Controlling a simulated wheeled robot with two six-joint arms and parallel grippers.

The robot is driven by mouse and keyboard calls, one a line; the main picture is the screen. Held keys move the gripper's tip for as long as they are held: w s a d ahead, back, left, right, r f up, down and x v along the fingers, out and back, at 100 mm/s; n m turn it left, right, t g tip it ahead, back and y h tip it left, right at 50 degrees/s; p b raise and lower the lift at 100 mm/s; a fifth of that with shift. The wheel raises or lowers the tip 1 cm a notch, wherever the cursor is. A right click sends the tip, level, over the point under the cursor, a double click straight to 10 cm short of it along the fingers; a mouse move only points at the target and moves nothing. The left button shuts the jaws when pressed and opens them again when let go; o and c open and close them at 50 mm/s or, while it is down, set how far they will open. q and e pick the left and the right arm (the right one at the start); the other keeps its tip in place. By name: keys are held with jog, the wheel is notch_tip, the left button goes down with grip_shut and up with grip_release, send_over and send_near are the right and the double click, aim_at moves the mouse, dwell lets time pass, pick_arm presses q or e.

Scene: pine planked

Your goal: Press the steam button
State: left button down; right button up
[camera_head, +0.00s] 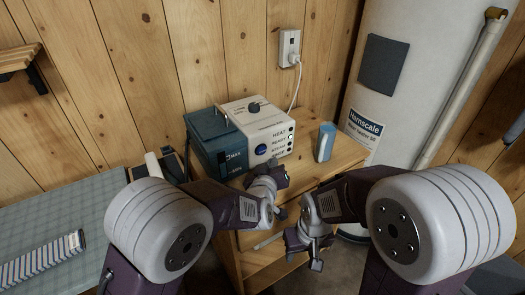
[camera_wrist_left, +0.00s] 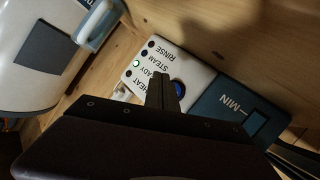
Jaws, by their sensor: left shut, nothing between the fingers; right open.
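The steam appliance (camera_head: 265,128) is a white panel box joined to a teal tank, standing on a wooden cabinet. Its front carries printed labels and a round blue button (camera_head: 260,149). In the left wrist view the panel (camera_wrist_left: 190,60) appears upside down, with RINSE, STEAM, READY and HEAT beside small dots. The STEAM dot (camera_wrist_left: 144,53) is dark; the READY one glows green. My left gripper (camera_head: 277,177) is shut and empty, just in front of the panel; its fingers (camera_wrist_left: 163,90) partly cover the blue button. Contact cannot be told. My right gripper (camera_head: 310,252) is open, lower, before the cabinet.
A white cord rises to a wall outlet (camera_head: 289,46). A white water heater (camera_head: 385,85) stands at right. A tiled counter (camera_head: 50,215) with a striped item lies left.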

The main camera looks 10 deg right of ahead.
pick_arm(q)
jog(key=shift+s+d, duration=0.2)
jog(key=shift+s, duration=0.35)
jog(key=shift+s+d, duration=0.2)
jog(key=shift+s, duration=0.3)
jog(key=shift+f, duration=0.1)
